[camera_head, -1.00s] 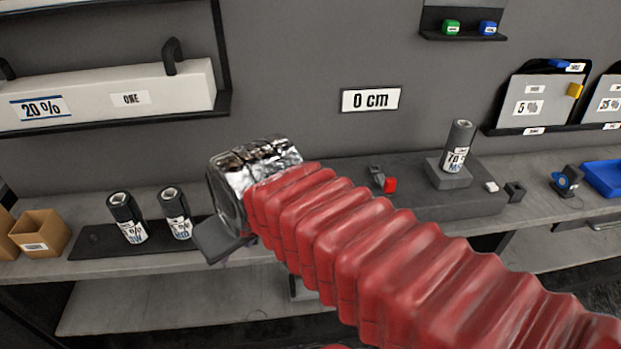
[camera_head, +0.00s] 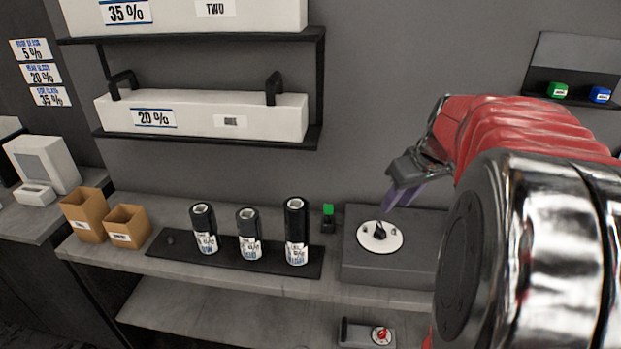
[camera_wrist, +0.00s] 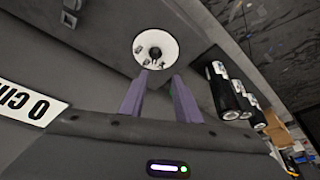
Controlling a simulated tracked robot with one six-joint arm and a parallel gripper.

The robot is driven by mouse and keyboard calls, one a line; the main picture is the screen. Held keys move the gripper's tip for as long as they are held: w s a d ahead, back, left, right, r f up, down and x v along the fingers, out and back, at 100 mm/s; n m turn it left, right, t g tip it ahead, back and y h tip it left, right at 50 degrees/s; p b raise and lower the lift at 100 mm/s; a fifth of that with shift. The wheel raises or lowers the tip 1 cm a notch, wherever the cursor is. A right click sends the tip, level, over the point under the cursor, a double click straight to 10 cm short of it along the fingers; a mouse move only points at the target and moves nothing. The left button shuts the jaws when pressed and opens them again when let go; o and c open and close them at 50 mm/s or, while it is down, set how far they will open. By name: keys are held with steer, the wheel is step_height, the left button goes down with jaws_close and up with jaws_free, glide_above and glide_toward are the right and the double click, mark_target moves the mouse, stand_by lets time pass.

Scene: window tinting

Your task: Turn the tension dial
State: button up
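A round white dial plate (camera_head: 366,243) with a dark raised knob (camera_head: 380,230) sits on top of a grey block (camera_head: 400,270) on the bench. In the wrist view the white plate (camera_wrist: 170,41) and knob (camera_wrist: 155,52) lie just beyond the fingertips. My gripper (camera_head: 394,205) hangs above and slightly right of the dial, with its purple fingers pointing down. In the wrist view my gripper (camera_wrist: 161,75) has its fingers apart with nothing between them. Neither dial has a readable label.
Several dark film rolls (camera_head: 249,236) stand on a black mat (camera_head: 172,256) left of the dial. A green-topped switch (camera_head: 328,212) stands between the rolls and the block. Cardboard boxes (camera_head: 125,228) are farther left. My arm hides the bench's right side.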

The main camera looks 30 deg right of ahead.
mark_target(382, 228)
steer(key=shift+d+f, duration=0.15)
steer(key=shift+d, duration=0.6)
steer(key=x, duration=1.3)
steer(key=shift+w+f, duration=0.15)
steer(key=shift+f, duration=0.2)
steer(key=shift+c, duration=0.6)
jaws_close()
steer(key=shift+d, duration=0.1)
